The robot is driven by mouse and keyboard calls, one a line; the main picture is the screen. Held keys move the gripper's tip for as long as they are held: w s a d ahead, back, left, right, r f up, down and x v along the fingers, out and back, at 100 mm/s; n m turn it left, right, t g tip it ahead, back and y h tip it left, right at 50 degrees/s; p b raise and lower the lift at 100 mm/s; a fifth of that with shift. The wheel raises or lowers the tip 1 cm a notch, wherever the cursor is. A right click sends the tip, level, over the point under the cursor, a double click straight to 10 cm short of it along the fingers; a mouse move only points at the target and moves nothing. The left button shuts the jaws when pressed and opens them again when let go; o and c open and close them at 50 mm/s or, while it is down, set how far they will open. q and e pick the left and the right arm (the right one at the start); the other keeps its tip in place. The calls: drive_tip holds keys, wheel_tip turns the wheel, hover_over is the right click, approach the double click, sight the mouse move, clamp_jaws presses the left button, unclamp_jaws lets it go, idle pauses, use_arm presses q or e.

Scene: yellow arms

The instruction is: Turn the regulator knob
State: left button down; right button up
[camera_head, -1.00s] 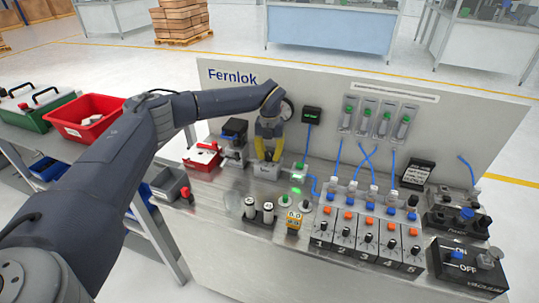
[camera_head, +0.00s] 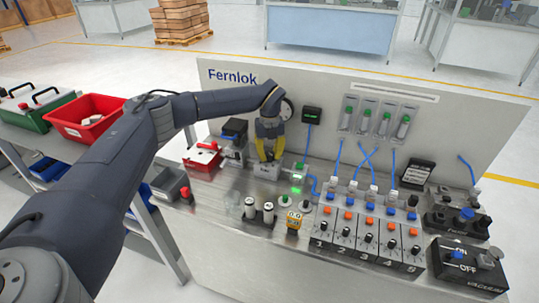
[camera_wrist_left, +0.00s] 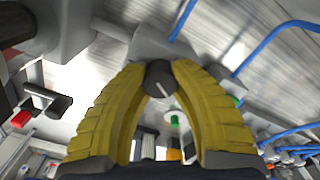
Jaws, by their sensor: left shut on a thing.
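The regulator knob (camera_wrist_left: 159,79) is a dark round knob with a pale pointer line, seen in the left wrist view. It sits on a grey regulator block (camera_head: 265,171) near the back panel. My left gripper (camera_wrist_left: 158,82), with yellow ribbed fingers, is shut on the knob, one fingertip on each side. In the head view the left gripper (camera_head: 268,156) points down onto the block, and the fingers hide the knob there. My right gripper is not in view.
A red box (camera_head: 203,156) and a dark device (camera_head: 235,138) stand left of the block. A green-lit fitting (camera_head: 299,170) is close on its right. Blue tubes, numbered switch modules (camera_head: 368,238) and a vacuum box (camera_head: 466,266) fill the right side.

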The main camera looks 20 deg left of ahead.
sight(269, 153)
use_arm(q)
drive_tip(key=c, duration=1)
unclamp_jaws()
drive_tip(key=shift+o, duration=0.2)
wheel_tip(269, 153, up, 12)
